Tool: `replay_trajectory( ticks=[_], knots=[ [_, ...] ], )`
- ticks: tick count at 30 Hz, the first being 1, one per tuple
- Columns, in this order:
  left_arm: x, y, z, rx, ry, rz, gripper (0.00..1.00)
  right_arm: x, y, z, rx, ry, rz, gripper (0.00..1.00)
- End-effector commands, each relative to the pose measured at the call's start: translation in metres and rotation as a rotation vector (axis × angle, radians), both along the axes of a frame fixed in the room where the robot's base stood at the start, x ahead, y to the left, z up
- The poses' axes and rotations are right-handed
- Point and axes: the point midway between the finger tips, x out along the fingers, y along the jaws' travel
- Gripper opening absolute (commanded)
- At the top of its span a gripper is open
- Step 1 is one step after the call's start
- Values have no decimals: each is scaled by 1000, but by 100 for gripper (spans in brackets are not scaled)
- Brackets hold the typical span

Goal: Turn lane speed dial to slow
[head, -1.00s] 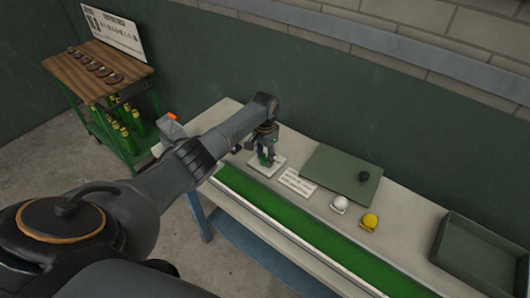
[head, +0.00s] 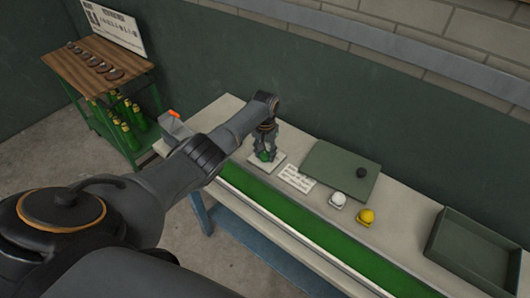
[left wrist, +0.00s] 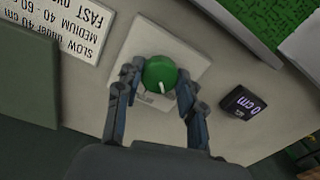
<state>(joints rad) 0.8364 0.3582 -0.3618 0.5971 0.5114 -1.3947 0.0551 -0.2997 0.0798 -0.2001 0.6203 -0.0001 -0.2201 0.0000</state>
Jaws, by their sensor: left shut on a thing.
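The lane speed dial is a round green knob with a white pointer mark (left wrist: 160,74), on a pale square plate (left wrist: 185,50). In the left wrist view the pointer is toward the bottom of the knob. My left gripper (left wrist: 158,88) is shut on the dial, one finger on each side. A white sign (left wrist: 75,25) beside the plate reads SLOW, MEDIUM and FAST with cm ranges. The plate's own markings are partly hidden. My right gripper is not in view.
A small display (left wrist: 241,103) reads 0 cm. A green turf lane (head: 290,225) runs along the bench front. A grey-green board (head: 335,170) with a black knob, a white dome (head: 338,199), a yellow dome (head: 366,216) and an open tray (head: 470,255) lie to the right.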

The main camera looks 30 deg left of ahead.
Motion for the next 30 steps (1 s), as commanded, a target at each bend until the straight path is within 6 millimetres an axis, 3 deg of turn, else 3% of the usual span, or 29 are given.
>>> replay_trajectory(
  ticks=[8, 9, 12, 23, 30],
  knots=[
    [0, 0, 0, -1, 1, 3, 7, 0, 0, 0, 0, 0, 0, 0],
    [0, 0, 0, -1, 1, 3, 46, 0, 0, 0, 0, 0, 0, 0],
    [0, 0, 0, -1, 1, 2, 61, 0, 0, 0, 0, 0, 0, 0],
    [0, 0, 3, -1, -1, 1, 61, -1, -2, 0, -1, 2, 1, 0],
    [0, 1, 34, 1, -4, 0, 61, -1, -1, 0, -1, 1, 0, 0]
  ],
)
